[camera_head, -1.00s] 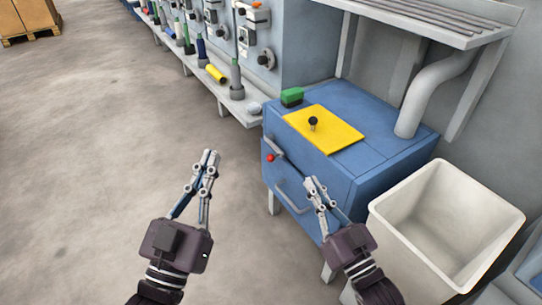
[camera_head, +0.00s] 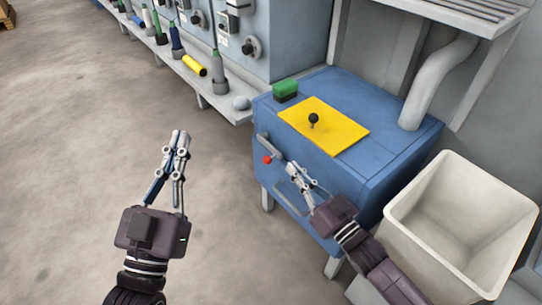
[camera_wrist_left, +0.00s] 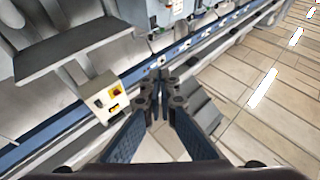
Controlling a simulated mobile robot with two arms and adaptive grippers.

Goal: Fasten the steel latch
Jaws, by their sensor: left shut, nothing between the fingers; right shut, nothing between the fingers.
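A grey steel latch bar (camera_head: 269,145) sits on the front of the blue cabinet (camera_head: 385,165), near its upper left corner, with a red knob (camera_head: 267,160) just below. My right gripper (camera_head: 292,167) is shut and empty in front of the cabinet, its tips close to the lower right end of the bar. I cannot tell whether they touch it. My left gripper (camera_head: 181,135) is shut and empty over the open floor, left of the cabinet. It also shows in the left wrist view (camera_wrist_left: 160,80).
A yellow plate (camera_head: 335,134) with a black knob (camera_head: 313,119) and a green block (camera_head: 285,90) lie on the cabinet. A cabinet handle (camera_head: 290,198) is below my right gripper. A white bin (camera_head: 420,225) stands at right. The floor at left is clear.

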